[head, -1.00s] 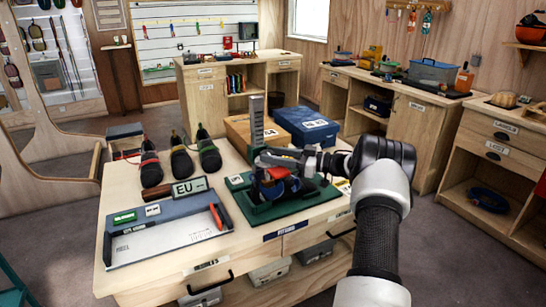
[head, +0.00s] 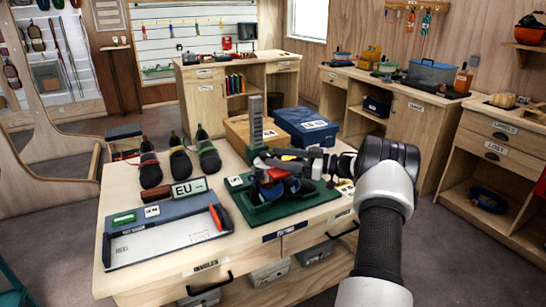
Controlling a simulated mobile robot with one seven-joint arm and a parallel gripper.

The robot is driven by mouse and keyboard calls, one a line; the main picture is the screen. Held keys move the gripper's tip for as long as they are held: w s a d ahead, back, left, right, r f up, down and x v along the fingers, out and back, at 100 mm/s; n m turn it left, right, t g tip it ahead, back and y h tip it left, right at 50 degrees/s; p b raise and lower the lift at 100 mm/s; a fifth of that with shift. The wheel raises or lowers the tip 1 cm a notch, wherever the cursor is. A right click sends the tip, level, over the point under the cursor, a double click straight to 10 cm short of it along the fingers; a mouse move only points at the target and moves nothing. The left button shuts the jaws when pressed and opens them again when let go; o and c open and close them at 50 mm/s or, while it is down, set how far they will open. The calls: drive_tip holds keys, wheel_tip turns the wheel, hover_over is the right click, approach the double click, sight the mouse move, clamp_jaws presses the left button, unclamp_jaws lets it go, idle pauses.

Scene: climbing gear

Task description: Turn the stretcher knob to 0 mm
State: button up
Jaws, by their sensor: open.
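The stretcher stands at the right of the front workbench. It has a green base (head: 262,213) and a tall grey upright with scale marks (head: 256,118). A dark blue and red climbing shoe (head: 285,188) sits low on it. My gripper (head: 272,162) reaches in from the right, just in front of the upright and above the shoe. Its jaws are open around the upper part of the stretcher. I cannot make out the knob clearly; my gripper and wrist cover that area. I cannot tell whether the fingers touch it, and the scale reading is too small to read.
Behind the stretcher stand a brown box (head: 236,133) and a blue box (head: 305,127). A grey measuring tray (head: 165,236) lies at the bench's front left. The workbench's front right is free.

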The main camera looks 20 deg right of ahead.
drive_tip(key=v, duration=1.5)
drive_tip(key=shift+s, duration=0.1)
